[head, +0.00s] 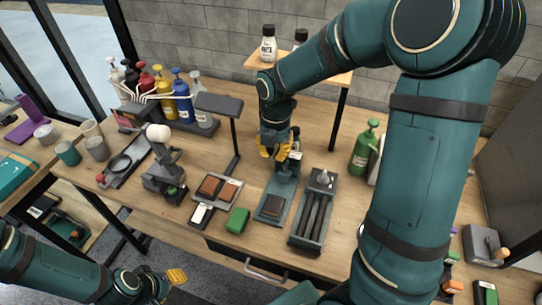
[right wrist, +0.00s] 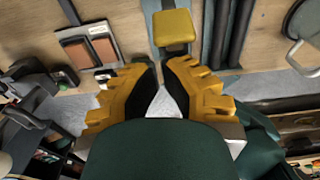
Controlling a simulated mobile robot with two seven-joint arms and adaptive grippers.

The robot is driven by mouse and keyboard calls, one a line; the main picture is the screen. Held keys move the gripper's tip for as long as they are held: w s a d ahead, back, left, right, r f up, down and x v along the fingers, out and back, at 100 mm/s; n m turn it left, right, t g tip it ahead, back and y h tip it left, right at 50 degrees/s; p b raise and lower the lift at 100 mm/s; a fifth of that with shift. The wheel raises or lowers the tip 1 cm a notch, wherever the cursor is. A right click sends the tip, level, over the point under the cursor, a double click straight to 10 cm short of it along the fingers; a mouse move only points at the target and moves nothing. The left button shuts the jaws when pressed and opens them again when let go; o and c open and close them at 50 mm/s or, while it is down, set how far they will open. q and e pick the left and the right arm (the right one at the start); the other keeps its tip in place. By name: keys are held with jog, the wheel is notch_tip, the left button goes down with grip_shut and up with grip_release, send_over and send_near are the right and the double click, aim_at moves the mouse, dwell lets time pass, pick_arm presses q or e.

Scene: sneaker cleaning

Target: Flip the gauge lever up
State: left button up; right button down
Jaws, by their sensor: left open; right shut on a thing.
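My right gripper (head: 275,150) reaches down from the upper right to the teal upright of a grey-green gauge stand (head: 268,213) near the table's middle. Its yellow fingers are closed in on a small part at the top of the stand, which looks like the gauge lever. The fingers and wrist largely hide the lever, so its angle cannot be told. In the right wrist view the fingers (right wrist: 160,68) nearly meet, and a yellow block (right wrist: 173,26) lies just beyond their tips. My left gripper (head: 170,278) is open and empty at the bottom left, below the table's front edge.
A tray with dark bars (head: 312,215) stands close right of the stand. A green block (head: 237,220), brown pads (head: 210,187) and a lamp-like post (head: 220,106) are to the left. A green bottle (head: 365,148) stands right, and a raised shelf (head: 335,80) behind.

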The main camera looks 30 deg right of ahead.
jog(key=shift+w+d+r, duration=0.15)
jog(key=shift+w+d, duration=0.05)
dwell(0.3)
jog(key=shift+w+d+r+p, duration=0.2)
jog(key=shift+w+d+p, duration=0.2)
jog(key=shift+d, duration=0.05)
jog(key=shift+w+d+r+p, duration=0.2)
jog(key=shift+w+d+p, duration=0.2)
jog(key=shift+d, duration=0.05)
jog(key=shift+d, duration=0.1)
